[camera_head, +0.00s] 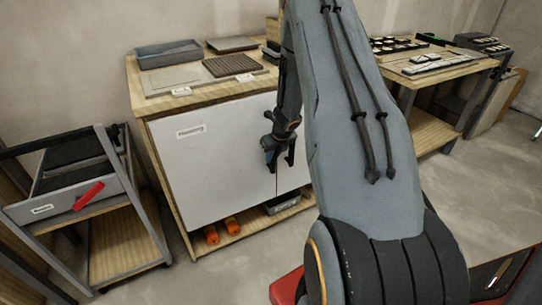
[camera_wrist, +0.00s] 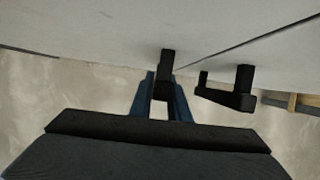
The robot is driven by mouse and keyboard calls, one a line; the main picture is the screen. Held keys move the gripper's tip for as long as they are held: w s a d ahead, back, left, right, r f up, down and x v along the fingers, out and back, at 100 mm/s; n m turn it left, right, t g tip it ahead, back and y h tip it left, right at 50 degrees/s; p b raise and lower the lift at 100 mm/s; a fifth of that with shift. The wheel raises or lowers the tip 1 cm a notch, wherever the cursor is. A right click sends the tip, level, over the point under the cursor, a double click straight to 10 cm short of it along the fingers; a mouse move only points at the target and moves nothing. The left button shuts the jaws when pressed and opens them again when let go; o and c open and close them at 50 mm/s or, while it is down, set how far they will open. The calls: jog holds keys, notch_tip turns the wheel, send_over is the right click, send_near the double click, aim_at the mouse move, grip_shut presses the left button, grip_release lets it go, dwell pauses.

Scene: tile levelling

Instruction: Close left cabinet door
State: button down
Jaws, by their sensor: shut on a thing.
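The cabinet (camera_head: 135,85) has a wooden frame and a white front. Its left door (camera_head: 200,170) is a white panel with a small label and looks about flush with the right door (camera_head: 292,178); any small gap is too fine to tell. A thin dark seam between the doors also shows in the wrist view. My gripper (camera_head: 278,158) is at the seam, in front of the doors. In the wrist view my gripper (camera_wrist: 160,98) has its blue-grey fingers closed around the black left handle (camera_wrist: 165,62). The black right handle (camera_wrist: 242,88) is beside it, apart from the fingers.
A grey cart (camera_head: 100,200) with a red-handled tool stands left of the cabinet. Orange items (camera_head: 231,225) and a grey bin (camera_head: 283,204) sit on the shelf below the doors. A workbench (camera_head: 435,70) stands at right. My arm hides part of the cabinet's right side.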

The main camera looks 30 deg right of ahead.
jog(key=shift+w+r, duration=0.2)
jog(key=shift+w, duration=0.3)
jog(key=c, duration=1.7)
grip_release()
jog(key=shift+a+f, duration=0.1)
jog(key=shift+s, duration=0.1)
jog(key=shift+s+d, duration=0.1)
jog(key=shift+d, duration=0.1)
jog(key=p+v, duration=0.1)
jog(key=v, duration=0.6)
jog(key=shift+s+r+p, duration=0.1)
jog(key=shift+r+p, duration=0.2)
